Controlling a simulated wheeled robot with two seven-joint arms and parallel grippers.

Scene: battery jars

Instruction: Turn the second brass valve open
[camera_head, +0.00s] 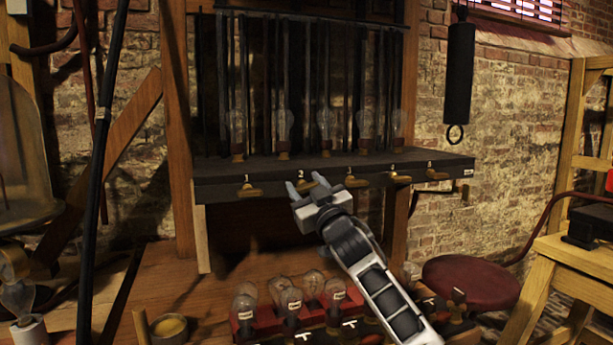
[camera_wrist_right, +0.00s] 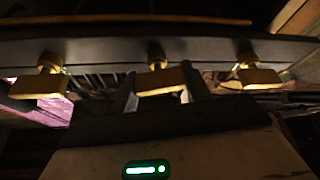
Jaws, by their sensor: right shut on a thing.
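A dark shelf (camera_head: 330,169) carries a row of numbered brass valves along its front edge. The second brass valve (camera_head: 303,185) is under the label 2, partly hidden by my right gripper (camera_head: 305,186). In the right wrist view the middle valve (camera_wrist_right: 158,80) has its flat handle between the two fingers of my right gripper (camera_wrist_right: 160,92), which is shut on it. The handle lies crosswise, much like its neighbours. The first valve (camera_head: 249,190) is to the left and the third valve (camera_head: 356,182) to the right. My left gripper is out of view.
Glass bulbs (camera_head: 326,126) stand on the shelf above the valves. Below, a red rack (camera_head: 262,326) with several bulbs sits on the wooden bench (camera_head: 190,285). A round red seat (camera_head: 470,283) is at the lower right. A black cylinder (camera_head: 459,75) hangs on the brick wall.

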